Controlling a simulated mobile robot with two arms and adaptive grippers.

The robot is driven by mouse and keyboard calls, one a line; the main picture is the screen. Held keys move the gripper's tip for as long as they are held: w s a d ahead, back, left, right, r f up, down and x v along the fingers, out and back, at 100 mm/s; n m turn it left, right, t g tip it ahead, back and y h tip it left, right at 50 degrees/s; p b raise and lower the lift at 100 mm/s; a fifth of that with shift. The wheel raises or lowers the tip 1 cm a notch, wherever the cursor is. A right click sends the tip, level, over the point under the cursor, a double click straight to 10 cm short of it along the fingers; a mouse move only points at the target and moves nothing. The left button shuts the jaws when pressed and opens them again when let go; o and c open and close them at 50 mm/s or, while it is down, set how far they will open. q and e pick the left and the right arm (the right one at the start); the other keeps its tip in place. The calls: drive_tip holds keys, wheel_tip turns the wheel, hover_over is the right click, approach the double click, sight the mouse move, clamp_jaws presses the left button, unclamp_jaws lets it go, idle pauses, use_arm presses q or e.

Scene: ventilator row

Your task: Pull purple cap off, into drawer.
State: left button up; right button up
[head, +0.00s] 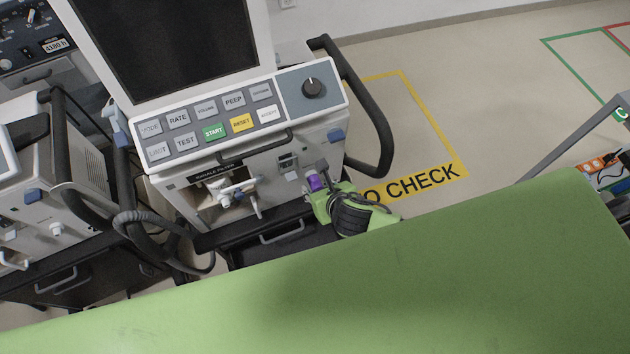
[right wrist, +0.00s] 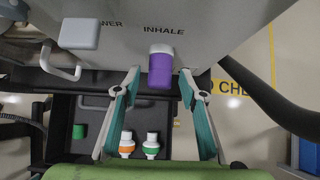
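The purple cap (right wrist: 160,72) sits on a white port labelled INHALE on the ventilator front. It also shows in the head view (head: 314,184), low on the ventilator (head: 183,210). My right gripper (right wrist: 160,76) is open, with one teal-padded finger on each side of the cap and a visible gap on both sides. In the head view my right gripper (head: 322,190) is at the cap and partly hides its surroundings. A black drawer (right wrist: 97,160) lies below in the right wrist view, with a green cap and two white fittings with orange and green bands over it. My left gripper is not in view.
A dark curved rail (head: 372,120) runs down the ventilator's right side. A grey handle (right wrist: 60,62) and square button (right wrist: 79,33) are left of the port. Hoses (head: 135,225) hang left of the ventilator, beside another machine (head: 60,160).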

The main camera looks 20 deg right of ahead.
clamp_jaws()
drive_tip(key=shift+s+f, duration=0.1)
drive_tip(key=shift+s, duration=0.1)
idle(0.3)
drive_tip(key=s, duration=0.1)
drive_tip(key=s+p, duration=0.1)
drive_tip(key=s, duration=0.1)
drive_tip(key=s+p, duration=0.1)
drive_tip(key=s, duration=0.1)
drive_tip(key=shift+s+d, duration=0.1)
drive_tip(key=shift+d, duration=0.2)
idle(0.7)
idle(0.3)
